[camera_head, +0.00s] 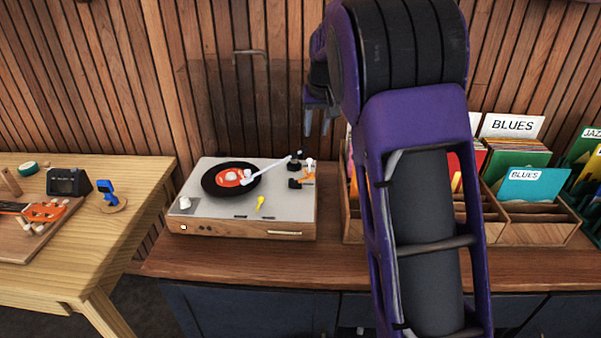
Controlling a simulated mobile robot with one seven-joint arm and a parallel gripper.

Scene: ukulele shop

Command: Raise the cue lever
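The turntable (285,207) has a wooden base and a grey top and stands on the counter. A black record with an orange label (212,184) lies on it. The white tonearm (268,168) reaches from its pivot at the back right to over the record; I cannot tell whether its tip touches. Small orange and black parts (295,184) sit beside the tonearm base, and a small yellow piece (261,202) is near the front. I cannot tell which is the cue lever. My gripper (318,130) hangs above and behind the turntable's right end, pointing down, open and empty, apart from it.
Wooden record crates (531,232) with divider cards stand to the right, partly behind my arm. A light wooden table (90,234) at left bears a ukulele part, a small black device (68,182) and a blue item (107,190). A slatted wall (110,90) stands close behind.

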